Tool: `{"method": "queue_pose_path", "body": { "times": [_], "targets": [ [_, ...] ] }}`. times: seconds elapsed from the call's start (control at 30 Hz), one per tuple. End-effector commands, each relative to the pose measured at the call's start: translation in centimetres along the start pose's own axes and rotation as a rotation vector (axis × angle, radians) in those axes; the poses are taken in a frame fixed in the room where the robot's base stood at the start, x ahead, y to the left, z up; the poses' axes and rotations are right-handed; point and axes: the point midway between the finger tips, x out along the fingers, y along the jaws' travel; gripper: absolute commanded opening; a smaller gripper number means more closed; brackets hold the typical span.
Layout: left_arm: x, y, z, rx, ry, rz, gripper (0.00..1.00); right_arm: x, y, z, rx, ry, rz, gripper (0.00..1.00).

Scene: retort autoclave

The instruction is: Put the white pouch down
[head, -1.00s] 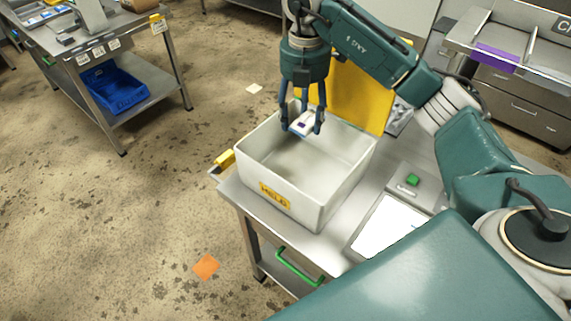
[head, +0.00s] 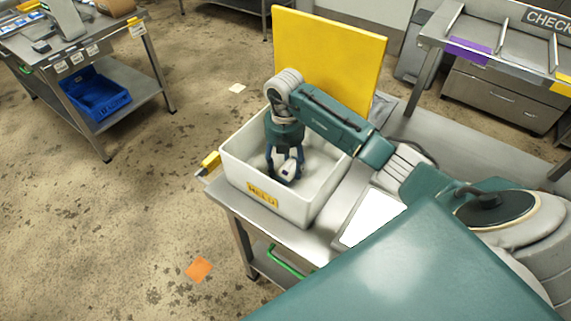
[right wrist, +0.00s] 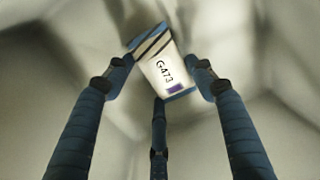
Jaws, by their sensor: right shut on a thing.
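The white pouch (right wrist: 163,72) shows in the right wrist view with blue edges, dark stripes, the print "G473" and a small purple patch. My right gripper (right wrist: 160,82) is shut on it, with fingers on both sides and one below. In the head view the gripper (head: 285,172) is down inside the white bin labelled HELD (head: 318,205), and a bit of the pouch (head: 289,167) shows between the fingers. I cannot tell whether the pouch touches the bin floor. My left gripper is not in view.
The bin stands on a steel table (head: 285,232). A yellow panel (head: 330,55) rises behind it. A white sheet or screen (head: 372,217) lies to its right. A table with a blue crate (head: 97,95) stands at the left. No other item shows inside the bin.

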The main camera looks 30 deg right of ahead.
Motion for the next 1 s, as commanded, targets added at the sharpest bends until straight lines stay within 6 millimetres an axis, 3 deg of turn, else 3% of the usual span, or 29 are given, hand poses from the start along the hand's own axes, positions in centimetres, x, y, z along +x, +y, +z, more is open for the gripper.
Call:
{"method": "queue_pose_path", "body": {
  "times": [0.47,0.5,0.57,0.83,1.0],
  "targets": [
    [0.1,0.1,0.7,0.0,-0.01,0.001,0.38,1.2,0.0,0.0,0.0,-0.001,0.001,0.29],
    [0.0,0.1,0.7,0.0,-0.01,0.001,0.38,1.1,0.0,0.0,0.0,-0.001,0.001,0.62],
    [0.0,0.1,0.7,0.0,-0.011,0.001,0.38,1.1,0.0,0.0,0.0,-0.001,0.001,0.73],
    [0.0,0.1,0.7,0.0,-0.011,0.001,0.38,1.0,0.0,0.0,0.0,-0.001,0.001,0.73],
    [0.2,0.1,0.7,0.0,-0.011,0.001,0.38,0.0,0.1,0.1,-0.001,-0.003,0.005,0.73]
  ]
}}
